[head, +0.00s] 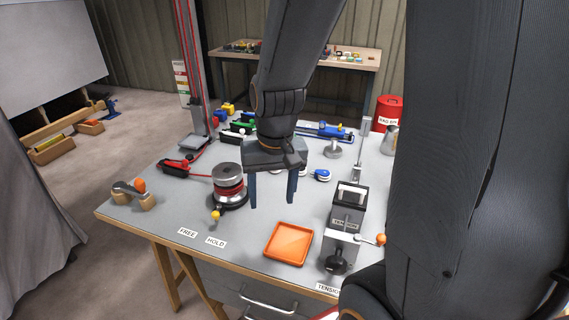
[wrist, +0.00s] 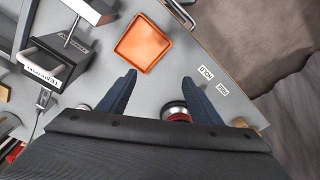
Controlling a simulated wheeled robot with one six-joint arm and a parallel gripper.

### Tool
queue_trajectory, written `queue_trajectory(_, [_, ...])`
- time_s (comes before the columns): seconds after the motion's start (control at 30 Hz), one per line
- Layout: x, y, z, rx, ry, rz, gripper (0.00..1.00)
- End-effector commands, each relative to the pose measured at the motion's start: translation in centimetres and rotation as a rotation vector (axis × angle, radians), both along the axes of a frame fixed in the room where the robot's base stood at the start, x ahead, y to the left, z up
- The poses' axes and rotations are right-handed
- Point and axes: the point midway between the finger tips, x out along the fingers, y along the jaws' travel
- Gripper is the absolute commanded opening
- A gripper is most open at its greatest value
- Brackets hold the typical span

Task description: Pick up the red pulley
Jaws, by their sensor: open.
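My gripper (head: 272,204) is open and empty, its two blue fingers pointing down above the grey workbench (head: 180,220). In the wrist view the gripper (wrist: 158,77) has bare bench between its fingertips. I cannot make out a red pulley in either view; my arm and gripper hide part of the bench. A small blue and white pulley-like piece (head: 322,175) lies right of the fingers. A silver winch (head: 228,180) with red rope around its drum stands left of them; in the wrist view the winch (wrist: 177,110) shows partly behind the right finger.
An empty orange tray (head: 288,243) lies at the bench front; it also shows in the wrist view (wrist: 143,42). A grey tension device (head: 347,210) stands right of it. A red-handled clutch (head: 176,169) and other rope fittings stand farther back. A second table (head: 350,58) holds small parts.

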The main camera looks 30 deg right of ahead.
Motion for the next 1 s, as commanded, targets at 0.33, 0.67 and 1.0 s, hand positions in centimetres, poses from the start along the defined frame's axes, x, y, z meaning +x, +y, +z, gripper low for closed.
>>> queue_trajectory(0.33, [17.4, -8.2, -3.6, 0.227, 0.121, -0.941, 0.58])
queue_trajectory(0.67, [27.5, -16.1, -7.6, 0.432, 0.266, -1.594, 0.58])
queue_trajectory(1.0, [29.4, -16.9, -9.8, 0.475, 0.306, -1.717, 0.58])
